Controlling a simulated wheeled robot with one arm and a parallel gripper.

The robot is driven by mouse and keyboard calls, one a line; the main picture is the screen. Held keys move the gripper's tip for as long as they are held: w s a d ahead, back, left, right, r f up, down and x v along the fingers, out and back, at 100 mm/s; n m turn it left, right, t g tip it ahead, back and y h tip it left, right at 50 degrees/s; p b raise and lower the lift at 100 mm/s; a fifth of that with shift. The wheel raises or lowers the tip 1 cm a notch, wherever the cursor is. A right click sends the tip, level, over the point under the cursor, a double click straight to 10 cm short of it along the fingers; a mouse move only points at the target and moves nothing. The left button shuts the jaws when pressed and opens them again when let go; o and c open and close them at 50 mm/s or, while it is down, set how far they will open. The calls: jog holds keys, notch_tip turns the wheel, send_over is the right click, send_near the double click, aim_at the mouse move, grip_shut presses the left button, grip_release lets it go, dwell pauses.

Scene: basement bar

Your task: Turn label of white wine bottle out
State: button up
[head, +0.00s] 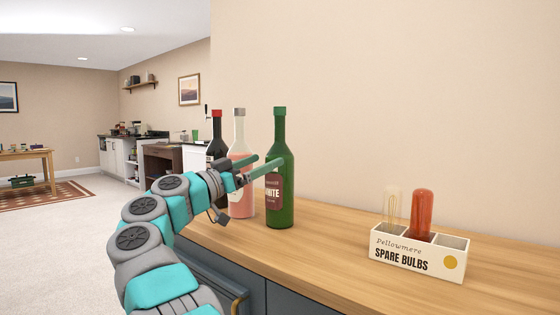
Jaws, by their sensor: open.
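The white wine bottle is green glass with a green cap (280,140). It stands upright on the wooden counter, rightmost of three bottles. Its dark red label (274,193) shows "HITE", sits toward the left side of the bottle and leaves bare green glass at the right. My gripper (270,160) is open at the bottle's upper body. One finger crosses in front of the glass above the label; the other reaches toward its left side, its tip near the glass. I cannot tell whether either finger touches.
A pink bottle (240,200) and a dark red-capped bottle (216,145) stand close at left, partly behind my arm. A white "Spare Bulbs" box (401,261) with a clear and a red bulb stands at right on the counter (330,235). Counter between box and green bottle is clear.

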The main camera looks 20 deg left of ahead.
jog(key=shift+s+a, duration=0.45)
jog(key=shift+s, duration=0.3)
jog(key=shift+s+a, duration=0.45)
jog(key=shift+s, duration=0.35)
jog(key=shift+s+a, duration=0.45)
jog(key=shift+s, duration=0.3)
